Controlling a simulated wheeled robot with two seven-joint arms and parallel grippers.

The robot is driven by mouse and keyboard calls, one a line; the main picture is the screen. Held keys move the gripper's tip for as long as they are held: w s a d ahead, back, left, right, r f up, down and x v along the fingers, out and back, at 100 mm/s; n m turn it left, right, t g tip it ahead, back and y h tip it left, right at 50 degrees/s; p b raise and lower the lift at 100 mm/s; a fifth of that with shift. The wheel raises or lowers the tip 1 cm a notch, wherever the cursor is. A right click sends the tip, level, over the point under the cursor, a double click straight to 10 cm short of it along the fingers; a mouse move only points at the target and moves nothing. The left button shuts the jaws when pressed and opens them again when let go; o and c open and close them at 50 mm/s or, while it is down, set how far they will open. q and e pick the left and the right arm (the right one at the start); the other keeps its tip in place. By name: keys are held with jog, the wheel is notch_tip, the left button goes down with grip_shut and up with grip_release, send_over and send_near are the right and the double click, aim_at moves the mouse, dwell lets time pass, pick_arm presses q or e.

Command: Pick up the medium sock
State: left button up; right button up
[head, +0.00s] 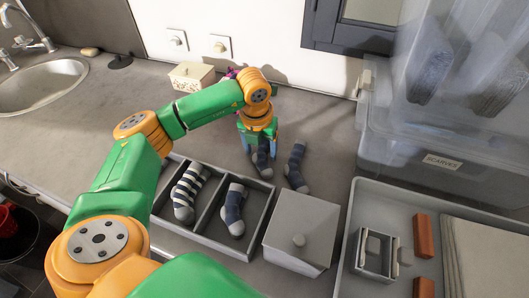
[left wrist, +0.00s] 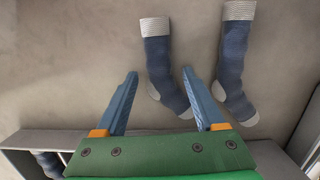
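Two blue socks with grey cuffs, heels and toes lie on the grey counter, the left sock (head: 263,160) and the right sock (head: 296,163). In the left wrist view the left sock (left wrist: 161,62) looks shorter than the right sock (left wrist: 235,62). I cannot tell which is the medium one. My left gripper (head: 261,150) is above the left sock and partly hides it in the head view. In the left wrist view the left gripper (left wrist: 160,73) is open and empty, with the left sock near its right finger. My right gripper is not in view.
A divided grey tray (head: 212,200) holds a striped sock (head: 189,188) and a blue sock (head: 233,208). A lidded grey box (head: 303,228) stands beside it. A clear bin (head: 425,170) is at right, a sink (head: 45,85) at left.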

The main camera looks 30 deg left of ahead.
pick_arm(q)
jog(key=shift+s+r, duration=0.1)
jog(key=shift+s, duration=0.05)
jog(key=c, duration=0.7)
grip_shut()
